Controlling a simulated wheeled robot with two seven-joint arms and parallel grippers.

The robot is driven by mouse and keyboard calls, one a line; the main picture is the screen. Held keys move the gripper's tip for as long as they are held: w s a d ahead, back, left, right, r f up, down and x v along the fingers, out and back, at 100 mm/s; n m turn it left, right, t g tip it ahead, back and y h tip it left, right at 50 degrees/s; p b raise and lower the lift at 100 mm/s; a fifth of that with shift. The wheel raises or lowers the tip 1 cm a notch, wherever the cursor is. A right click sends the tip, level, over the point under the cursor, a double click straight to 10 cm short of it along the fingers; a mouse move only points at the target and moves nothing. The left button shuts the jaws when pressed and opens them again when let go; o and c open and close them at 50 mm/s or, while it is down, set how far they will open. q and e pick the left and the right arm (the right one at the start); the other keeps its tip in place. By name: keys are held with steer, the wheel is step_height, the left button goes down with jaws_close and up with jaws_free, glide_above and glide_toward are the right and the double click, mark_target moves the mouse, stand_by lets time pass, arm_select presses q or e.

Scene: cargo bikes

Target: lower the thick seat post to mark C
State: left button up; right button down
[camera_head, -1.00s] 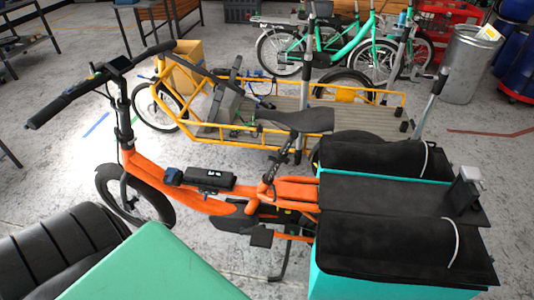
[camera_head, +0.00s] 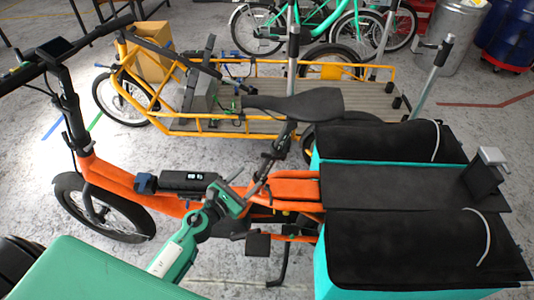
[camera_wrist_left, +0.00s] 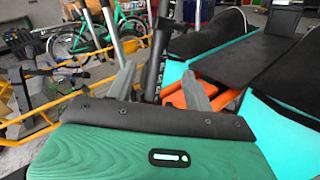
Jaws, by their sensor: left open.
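The orange cargo bike (camera_head: 165,200) stands in front of me with its black saddle (camera_head: 300,106) up on a dark seat post (camera_head: 272,158). In the left wrist view the thick black seat post (camera_wrist_left: 155,58) rises beyond and between the two fingers. I cannot read any letter marks on it. My left gripper (camera_head: 242,186) is open, just left of the post's lower part near the frame. In the left wrist view its grey fingers (camera_wrist_left: 162,88) are spread, with orange frame behind. Whether a finger touches the post cannot be told. My right gripper is not in view.
Black padded rear bags (camera_head: 400,250) and a flat black rack (camera_head: 395,185) extend right of the saddle. A grey-topped black block (camera_head: 485,178) stands on the rack. A yellow cargo bike (camera_head: 215,125) stands close behind. Grey floor is open at the left.

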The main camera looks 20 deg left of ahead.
mark_target(275, 153)
arm_select(q)
steer(key=p+x, duration=0.1)
steer(key=x, duration=1.1)
steer(key=shift+d+p, duration=0.1)
steer(key=shift+p, duration=0.2)
steer(key=shift+w+d, duration=0.1)
steer(key=shift+w, duration=0.3)
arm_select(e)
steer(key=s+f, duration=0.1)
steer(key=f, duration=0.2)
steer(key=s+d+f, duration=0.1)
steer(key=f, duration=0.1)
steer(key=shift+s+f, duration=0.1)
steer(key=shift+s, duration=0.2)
arm_select(q)
jaws_close()
steer(key=shift+f, duration=0.2)
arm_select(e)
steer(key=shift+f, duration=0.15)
